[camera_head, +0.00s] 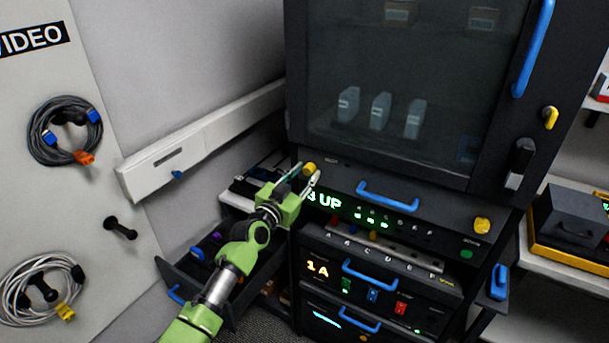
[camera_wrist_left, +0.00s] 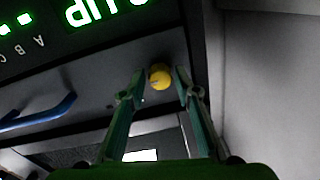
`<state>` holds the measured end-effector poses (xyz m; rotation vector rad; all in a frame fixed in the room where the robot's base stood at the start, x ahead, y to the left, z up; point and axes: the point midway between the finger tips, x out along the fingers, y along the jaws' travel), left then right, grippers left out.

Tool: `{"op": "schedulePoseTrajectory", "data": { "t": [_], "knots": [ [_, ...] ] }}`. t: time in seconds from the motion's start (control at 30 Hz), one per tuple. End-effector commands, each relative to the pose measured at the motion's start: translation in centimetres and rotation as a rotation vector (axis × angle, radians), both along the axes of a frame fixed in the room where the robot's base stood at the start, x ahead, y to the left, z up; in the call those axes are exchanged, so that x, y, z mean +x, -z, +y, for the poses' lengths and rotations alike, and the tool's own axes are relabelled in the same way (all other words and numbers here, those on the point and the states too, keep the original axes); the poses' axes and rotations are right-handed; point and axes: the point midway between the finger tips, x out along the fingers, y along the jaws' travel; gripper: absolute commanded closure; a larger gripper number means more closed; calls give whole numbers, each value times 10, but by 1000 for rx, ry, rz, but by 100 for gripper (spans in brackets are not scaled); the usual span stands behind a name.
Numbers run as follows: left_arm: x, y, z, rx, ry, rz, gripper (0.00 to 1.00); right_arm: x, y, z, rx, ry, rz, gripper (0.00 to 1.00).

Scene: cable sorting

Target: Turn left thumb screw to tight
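The left thumb screw (camera_head: 309,169) is a small yellow knob at the left end of the black rack panel with the green "UP" display. In the left wrist view the yellow knob (camera_wrist_left: 160,77) sits between the tips of my left gripper. My left gripper (camera_head: 303,181) is open, with one finger on each side of the knob. In the left wrist view the gripper (camera_wrist_left: 161,92) shows gaps between the fingers and the knob. The right thumb screw (camera_head: 482,226) is yellow, at the panel's right end. My right gripper is not in view.
A blue handle (camera_head: 388,196) sticks out of the panel, right of my gripper. An open drawer (camera_head: 190,281) lies below my left arm. A glass-fronted cabinet door (camera_head: 400,80) is above. Coiled cables (camera_head: 65,130) hang on the left wall.

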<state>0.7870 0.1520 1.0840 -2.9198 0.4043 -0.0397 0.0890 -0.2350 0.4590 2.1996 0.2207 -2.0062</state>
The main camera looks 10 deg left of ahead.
Motion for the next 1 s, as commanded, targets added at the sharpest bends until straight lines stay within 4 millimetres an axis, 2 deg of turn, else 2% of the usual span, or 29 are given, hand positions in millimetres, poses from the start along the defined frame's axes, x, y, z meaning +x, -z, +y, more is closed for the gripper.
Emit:
{"op": "schedulePoseTrajectory", "data": {
  "t": [0.03,0.1,0.57,1.0],
  "knots": [
    [0,0,0,0,0,0,88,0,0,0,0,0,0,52],
    [0,0,0,0,0,0,100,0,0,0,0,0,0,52],
    [0,0,0,-74,-1,24,100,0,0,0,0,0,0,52],
    [0,-1,0,-419,-1,137,100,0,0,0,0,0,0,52]
  ]
}}
